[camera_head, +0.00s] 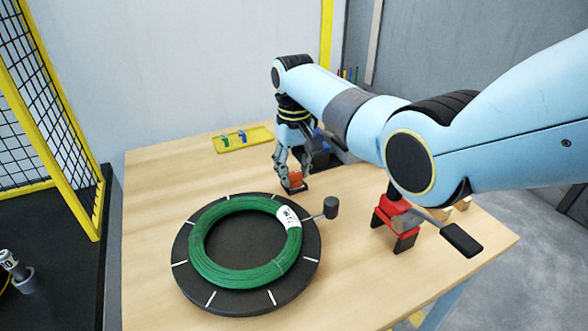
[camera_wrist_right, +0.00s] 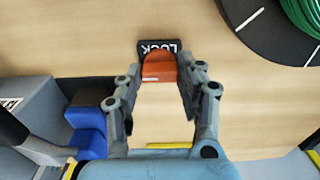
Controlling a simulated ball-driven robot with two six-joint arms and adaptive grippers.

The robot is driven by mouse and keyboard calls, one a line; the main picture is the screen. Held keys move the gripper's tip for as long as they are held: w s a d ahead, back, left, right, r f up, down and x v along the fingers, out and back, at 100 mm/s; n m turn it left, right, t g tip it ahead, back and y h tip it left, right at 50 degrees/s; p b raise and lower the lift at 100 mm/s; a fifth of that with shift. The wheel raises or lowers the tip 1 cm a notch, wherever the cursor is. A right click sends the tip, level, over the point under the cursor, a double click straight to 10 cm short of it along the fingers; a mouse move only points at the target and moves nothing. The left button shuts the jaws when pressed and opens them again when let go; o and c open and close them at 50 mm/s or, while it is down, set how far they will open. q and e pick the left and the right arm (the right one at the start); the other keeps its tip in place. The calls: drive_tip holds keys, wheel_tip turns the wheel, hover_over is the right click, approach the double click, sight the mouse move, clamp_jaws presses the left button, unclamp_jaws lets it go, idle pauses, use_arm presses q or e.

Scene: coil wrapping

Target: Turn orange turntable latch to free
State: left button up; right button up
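The orange latch (camera_head: 295,179) sits on the table behind the turntable (camera_head: 183,285). In the right wrist view the latch (camera_wrist_right: 158,68) is a rounded orange piece with a pale line, in front of a black plate (camera_wrist_right: 145,45) lettered LOCK. My right gripper (camera_head: 292,165) points down at the latch. In the right wrist view its fingers (camera_wrist_right: 158,80) are spread, with the tips on either side of the latch. I cannot tell whether they touch it. A green coil (camera_head: 205,268) lies on the turntable. My left gripper is not in view.
A black knob (camera_head: 331,207) stands at the turntable's right edge. A red block-like tool (camera_head: 392,213) stands further right, partly behind my right arm. A yellow tray (camera_head: 258,137) lies at the back. A blue bin (camera_wrist_right: 88,130) is beside the gripper. The front-left table is clear.

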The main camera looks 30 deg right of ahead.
drive_tip(key=c, duration=0.4)
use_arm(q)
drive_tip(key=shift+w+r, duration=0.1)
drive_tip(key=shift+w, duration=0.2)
use_arm(e)
drive_tip(key=n+p, duration=0.2)
drive_tip(key=n, duration=0.1)
drive_tip(key=shift+r, duration=0.2)
drive_tip(key=n+p, duration=0.2)
drive_tip(key=n, duration=0.1)
drive_tip(key=shift+n, duration=0.4)
drive_tip(key=n+p, duration=0.1)
drive_tip(key=n, duration=0.4)
drive_tip(key=shift+f, duration=0.1)
use_arm(q)
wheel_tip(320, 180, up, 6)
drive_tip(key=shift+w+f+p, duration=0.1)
drive_tip(key=shift+p, duration=0.4)
use_arm(e)
drive_tip(key=n, duration=0.6)
drive_tip(key=shift+w, duration=0.1)
